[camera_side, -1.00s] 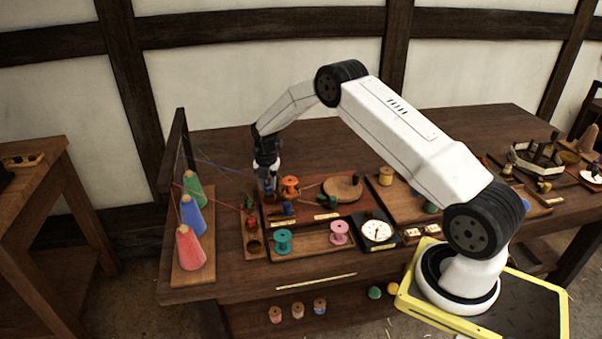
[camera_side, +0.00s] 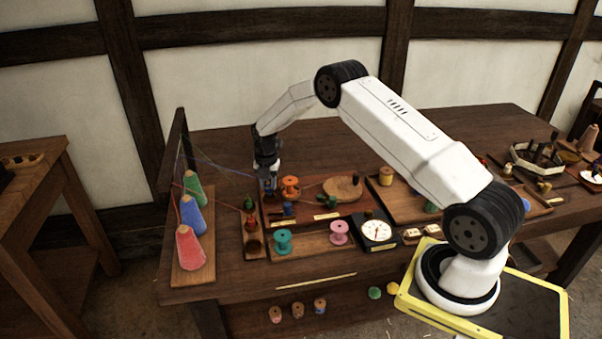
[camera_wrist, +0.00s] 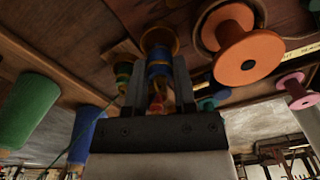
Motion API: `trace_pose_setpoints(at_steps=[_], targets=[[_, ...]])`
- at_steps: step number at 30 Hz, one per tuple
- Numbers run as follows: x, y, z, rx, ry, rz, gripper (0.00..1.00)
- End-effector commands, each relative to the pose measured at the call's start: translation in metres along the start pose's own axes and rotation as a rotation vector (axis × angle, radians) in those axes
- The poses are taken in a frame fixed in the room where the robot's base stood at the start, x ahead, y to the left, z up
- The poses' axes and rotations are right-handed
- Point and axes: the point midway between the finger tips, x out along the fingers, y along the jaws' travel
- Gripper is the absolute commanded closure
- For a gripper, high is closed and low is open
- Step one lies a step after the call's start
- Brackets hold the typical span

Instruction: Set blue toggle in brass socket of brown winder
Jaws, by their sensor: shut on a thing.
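My gripper (camera_side: 268,190) is low at the back left of the bench, beside an orange spool (camera_side: 290,186). In the wrist view my gripper (camera_wrist: 161,90) is shut on the blue toggle (camera_wrist: 158,70). A brass ring, seemingly the socket (camera_wrist: 158,36), lies just beyond the toggle's tip, in line with it. I cannot tell whether the toggle is inside the ring or only against it. The orange spool (camera_wrist: 247,56) also shows in the wrist view. The side view hides most of the toggle behind my fingers, and I cannot single out the brown winder.
A narrow strip left of my gripper holds a green peg (camera_side: 250,203) and a red peg (camera_side: 250,220). Red, blue and green cones (camera_side: 190,215) stand further left, with threads running from them. A teal spool (camera_side: 283,241), pink spool (camera_side: 339,232) and white dial (camera_side: 377,231) stand in front.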

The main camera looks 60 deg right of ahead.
Motion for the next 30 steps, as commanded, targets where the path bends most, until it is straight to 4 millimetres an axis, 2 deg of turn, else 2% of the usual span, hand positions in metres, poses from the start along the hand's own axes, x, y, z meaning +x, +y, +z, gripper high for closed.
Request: trace_pose_setpoints(at_steps=[20,30], targets=[[0.016,0.000,0.000,0.000,0.000,-0.001,1.00],[0.018,0.000,0.000,0.000,0.000,0.000,1.00]])
